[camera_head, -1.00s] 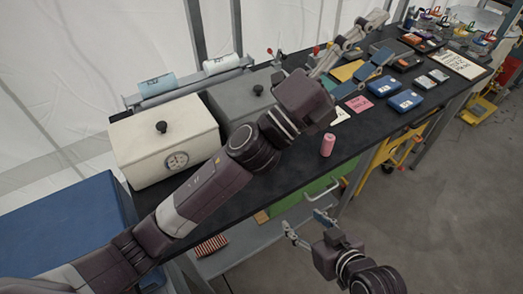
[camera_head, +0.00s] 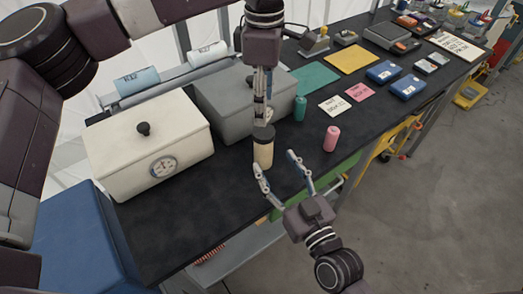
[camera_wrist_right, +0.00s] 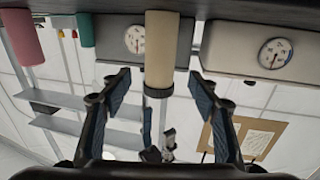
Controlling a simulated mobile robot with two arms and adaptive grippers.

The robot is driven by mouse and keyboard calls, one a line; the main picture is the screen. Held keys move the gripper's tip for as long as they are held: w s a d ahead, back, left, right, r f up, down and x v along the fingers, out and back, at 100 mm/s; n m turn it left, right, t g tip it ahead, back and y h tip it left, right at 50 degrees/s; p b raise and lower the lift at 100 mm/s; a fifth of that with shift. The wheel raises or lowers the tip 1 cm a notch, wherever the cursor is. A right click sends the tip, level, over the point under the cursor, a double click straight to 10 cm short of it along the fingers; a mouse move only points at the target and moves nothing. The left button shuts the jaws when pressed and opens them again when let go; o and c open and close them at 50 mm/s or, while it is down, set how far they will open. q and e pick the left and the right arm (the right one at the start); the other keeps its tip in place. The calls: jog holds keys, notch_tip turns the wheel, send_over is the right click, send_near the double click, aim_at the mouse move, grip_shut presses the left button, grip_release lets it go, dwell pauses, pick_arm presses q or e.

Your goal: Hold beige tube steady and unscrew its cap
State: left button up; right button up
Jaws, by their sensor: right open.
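The beige tube (camera_head: 263,155) stands upright on the black table with a dark cap (camera_head: 264,133) on top. In the right wrist view, which is upside down, the tube (camera_wrist_right: 160,45) is seen ahead, between the finger lines. My left gripper (camera_head: 262,118) points down from above, right over the cap; whether its fingers touch or grip the cap is unclear. My right gripper (camera_head: 275,160) is open and empty, at the front side of the tube, with a finger to either side of its line and the tube not clasped.
A pink tube (camera_head: 331,139) stands to the right and a green tube (camera_head: 299,108) behind it. A white box with a dial (camera_head: 130,165) and a grey box (camera_head: 225,115) stand left and behind. Bare table lies around the beige tube's left front.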

aim_at(267, 151)
jog(key=x, duration=0.7)
jog(key=shift+w+a, duration=0.15)
jog(key=shift+w, duration=0.1)
grip_shut()
